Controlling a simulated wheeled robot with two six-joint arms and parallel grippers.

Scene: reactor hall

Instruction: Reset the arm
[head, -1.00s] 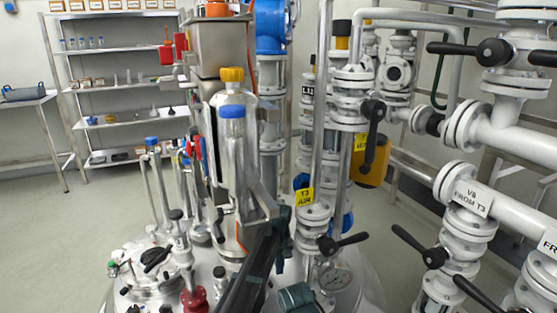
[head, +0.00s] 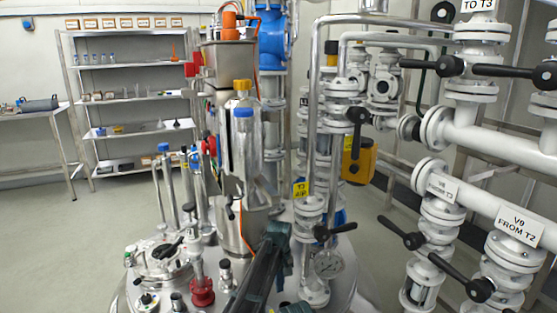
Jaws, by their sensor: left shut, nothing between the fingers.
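My left gripper (head: 277,236) is the dark arm end in the lower middle of the head view. It is shut with nothing held, in front of the reactor's steel vessel parts. Its arm rises from the bottom edge, slanting up to the right.
The reactor lid (head: 150,272) with valves, a red fitting (head: 202,292) and a gauge (head: 328,264) surrounds the arm. White pipes with black-handled valves (head: 440,190) fill the right. A shelf rack (head: 125,100) and open floor (head: 50,230) lie left.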

